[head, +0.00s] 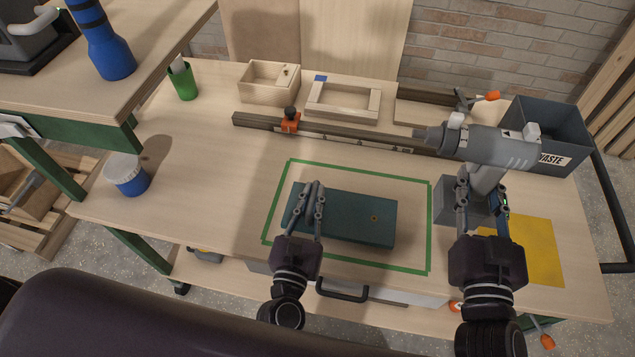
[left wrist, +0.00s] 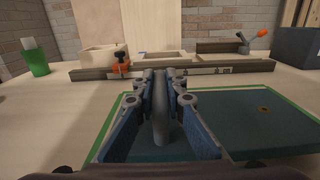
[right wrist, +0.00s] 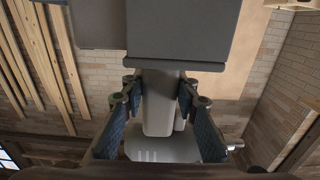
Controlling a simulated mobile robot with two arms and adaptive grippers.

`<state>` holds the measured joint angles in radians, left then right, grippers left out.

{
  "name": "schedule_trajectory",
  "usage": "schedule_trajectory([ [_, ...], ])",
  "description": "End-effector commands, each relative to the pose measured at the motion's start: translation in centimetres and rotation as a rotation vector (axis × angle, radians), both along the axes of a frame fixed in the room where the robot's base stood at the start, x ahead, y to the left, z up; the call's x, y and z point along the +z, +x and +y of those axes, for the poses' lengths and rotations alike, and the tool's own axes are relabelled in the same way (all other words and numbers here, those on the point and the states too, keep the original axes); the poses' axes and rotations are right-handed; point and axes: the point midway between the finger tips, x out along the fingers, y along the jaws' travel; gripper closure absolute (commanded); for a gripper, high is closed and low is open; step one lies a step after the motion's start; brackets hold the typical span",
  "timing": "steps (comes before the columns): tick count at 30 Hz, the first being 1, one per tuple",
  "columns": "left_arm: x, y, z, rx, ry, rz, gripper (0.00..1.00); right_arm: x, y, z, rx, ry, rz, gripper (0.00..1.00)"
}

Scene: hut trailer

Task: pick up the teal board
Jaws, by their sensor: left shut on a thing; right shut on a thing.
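The teal board (head: 360,218) lies flat inside the green tape outline (head: 432,228) on the workbench; it also shows in the left wrist view (left wrist: 230,135). My left gripper (head: 314,186) is over the board's left part, shut on a grey rounded, handle-like piece (left wrist: 161,118). That piece appears to stand up from the board; its join is not clear. I cannot tell whether the board touches the bench. My right gripper (head: 483,182) is shut on the handle of a grey drill-like tool (head: 485,146), right of the board. The handle shows between the jaws in the right wrist view (right wrist: 158,100).
A dark waste bin (head: 555,125) stands behind the tool. A yellow sheet (head: 535,250) lies at right. A rail with an orange clamp (head: 290,122) and wooden frames (head: 340,100) are behind the board.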

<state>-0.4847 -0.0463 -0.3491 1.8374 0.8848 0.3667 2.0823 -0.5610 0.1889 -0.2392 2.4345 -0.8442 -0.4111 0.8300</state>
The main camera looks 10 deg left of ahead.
Motion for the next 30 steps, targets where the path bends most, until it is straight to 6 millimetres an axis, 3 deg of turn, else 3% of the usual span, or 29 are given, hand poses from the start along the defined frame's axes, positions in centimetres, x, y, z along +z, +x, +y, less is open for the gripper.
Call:
schedule_trajectory([
  [6,0.0,-6.1,0.0,-0.003,0.001,0.003,1.0,0.4,0.0,0.0,0.002,0.0,-0.009,1.0],
  [15,0.1,-11.6,0.1,-0.001,-0.001,0.0,1.0,0.4,0.0,0.0,0.002,0.0,-0.009,1.0],
  [21,0.2,-13.1,0.1,0.0,-0.002,-0.002,1.0,0.4,0.0,0.0,0.002,0.0,-0.009,1.0],
  [30,0.2,-13.4,0.1,0.001,-0.002,-0.003,1.0,0.4,0.0,0.0,0.002,0.0,-0.009,1.0],
])
